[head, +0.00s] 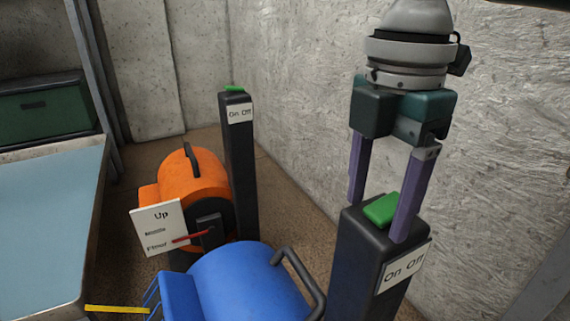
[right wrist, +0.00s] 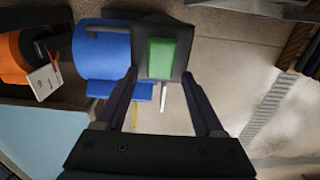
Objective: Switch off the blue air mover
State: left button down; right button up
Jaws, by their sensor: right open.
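The blue air mover (head: 245,285) stands at the lower middle of the head view, with a dark handle on its right. It also shows in the right wrist view (right wrist: 103,55). Beside it stands a black post (head: 352,260) with an "On Off" label (head: 403,267) and a green rocker switch (head: 381,209) on top. The switch also shows in the right wrist view (right wrist: 161,58). My right gripper (head: 378,217) is open and points down, its purple fingers on either side of the switch. I cannot tell if they touch it. My left gripper is out of view.
An orange air mover (head: 192,183) with an "Up" sign (head: 158,228) and red lever stands behind, beside another black post (head: 239,160) with a green switch. A blue-topped table (head: 45,220) is at left. A concrete wall (head: 300,90) rises close behind my right gripper.

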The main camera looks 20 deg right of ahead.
grip_shut()
dwell(0.4)
jog(key=y+p, duration=0.1)
jog(key=p, duration=0.3)
jog(key=r+y+p, duration=0.1)
jog(key=p, duration=0.3)
jog(key=shift+s+d+r, duration=0.1)
jog(key=shift+d+r, duration=0.05)
jog(key=shift+d, duration=0.15)
jog(key=shift+d+f+y, duration=0.1)
jog(key=shift+f+y, duration=0.15)
jog(key=shift+y, duration=0.25)
jog(key=shift+d+y, duration=0.15)
jog(key=shift+y, duration=0.45)
grip_release()
jog(key=shift+f, duration=0.1)
